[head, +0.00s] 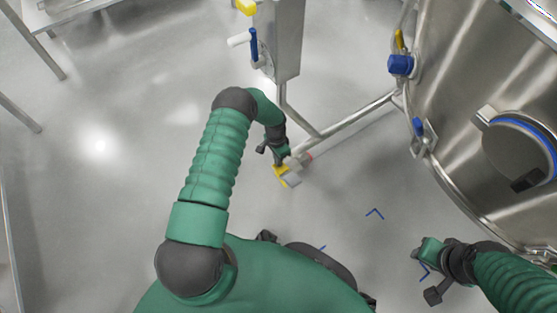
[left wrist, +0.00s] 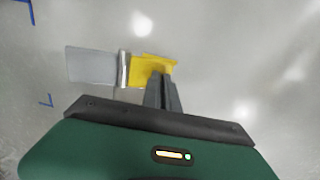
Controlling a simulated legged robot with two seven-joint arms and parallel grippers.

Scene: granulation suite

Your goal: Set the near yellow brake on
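The near yellow brake (head: 281,174) is a small yellow pedal at a caster by the floor, at the lower end of a steel frame leg. It also shows in the left wrist view (left wrist: 145,73), beside a metal bracket and a grey block. My left gripper (left wrist: 161,78) points down at the yellow pedal, its dark fingers together with nothing seen between them. The fingertips overlap the pedal's edge; I cannot tell whether they touch it. In the head view the hand hides part of the caster. My right gripper (head: 417,257) hangs at the lower right, far from the brake; its finger gap is unclear.
A large steel vessel (head: 455,100) with blue fittings fills the right side. A steel column (head: 287,40) and a slanting frame tube (head: 350,122) stand beyond the brake. Blue corner marks (head: 375,213) lie on the floor.

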